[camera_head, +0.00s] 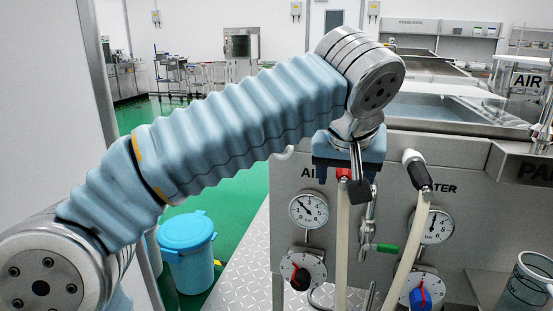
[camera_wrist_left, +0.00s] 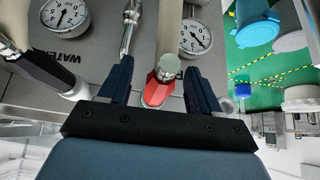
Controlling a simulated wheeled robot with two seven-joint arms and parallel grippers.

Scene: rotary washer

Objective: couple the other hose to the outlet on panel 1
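A pale hose (camera_head: 342,250) hangs down from that red end (camera_head: 343,173). A second pale hose (camera_head: 408,255) hangs from a black-sleeved fitting (camera_head: 418,172) on the WATER side; that fitting also shows in the left wrist view (camera_wrist_left: 45,72). My arm and gripper hide the panel behind them, and I cannot make out a free outlet. My right gripper is not in view.
Pressure gauges (camera_head: 309,209) (camera_head: 434,226) and a green-handled valve (camera_head: 380,247) sit close by on the panel. A blue bin (camera_head: 188,250) stands left on the green floor. A cup-like container (camera_head: 525,285) is at the lower right.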

